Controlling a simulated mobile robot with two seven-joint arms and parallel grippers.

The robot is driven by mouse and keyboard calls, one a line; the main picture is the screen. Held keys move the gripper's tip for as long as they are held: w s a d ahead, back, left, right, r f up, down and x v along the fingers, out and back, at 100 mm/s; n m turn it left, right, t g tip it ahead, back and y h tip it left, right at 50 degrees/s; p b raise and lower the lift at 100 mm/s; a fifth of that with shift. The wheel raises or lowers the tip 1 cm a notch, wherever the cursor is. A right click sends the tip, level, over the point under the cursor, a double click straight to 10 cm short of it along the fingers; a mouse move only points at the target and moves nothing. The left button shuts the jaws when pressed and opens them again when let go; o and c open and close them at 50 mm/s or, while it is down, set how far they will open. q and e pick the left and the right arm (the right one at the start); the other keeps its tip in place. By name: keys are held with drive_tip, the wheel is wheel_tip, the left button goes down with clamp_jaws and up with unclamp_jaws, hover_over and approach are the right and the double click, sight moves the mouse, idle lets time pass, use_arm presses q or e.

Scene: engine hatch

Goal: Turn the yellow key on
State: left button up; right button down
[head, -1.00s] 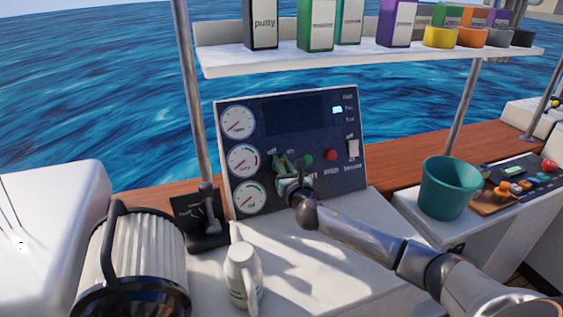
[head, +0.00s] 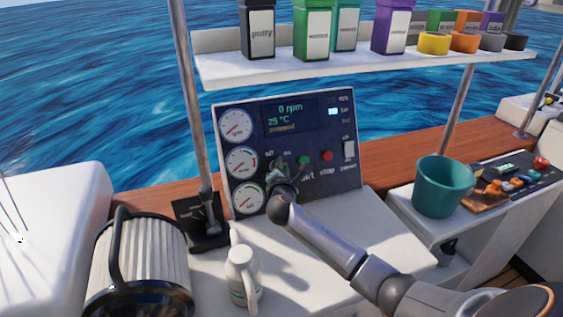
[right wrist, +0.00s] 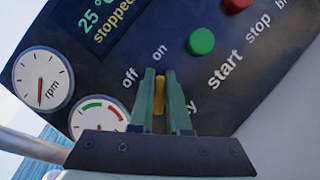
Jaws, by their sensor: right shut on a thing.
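The dark control panel (head: 320,190) stands upright on the white console, with its screen (head: 290,117) lit and reading "0 rpm", "25 °C" and "stopped". The yellow key (right wrist: 159,91) shows in the right wrist view, between the green fingers of my right gripper (right wrist: 162,85), below the "off" and "on" labels. My right gripper in the head view (head: 279,172) is at the panel and shut on the key. The gripper and arm hide the key in the head view. My left gripper is not in view.
A green button (head: 303,160) and a red button (head: 327,156) are right of the key. Gauges (head: 242,162) line the panel's left. A lever (head: 208,210), a white bottle (head: 241,275) and a ribbed cylinder (head: 140,258) stand nearby. A teal bucket (head: 442,188) is at right.

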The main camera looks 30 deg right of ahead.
drive_tip(key=shift+m, duration=0.6)
drive_tip(key=shift+f+g, duration=0.1)
drive_tip(key=shift+g, duration=0.2)
drive_tip(key=c, duration=0.9)
unclamp_jaws()
drive_tip(key=shift+s, duration=0.1)
drive_tip(key=p+v, duration=0.1)
drive_tip(key=v, duration=1.1)
drive_tip(key=shift+s+a, duration=0.15)
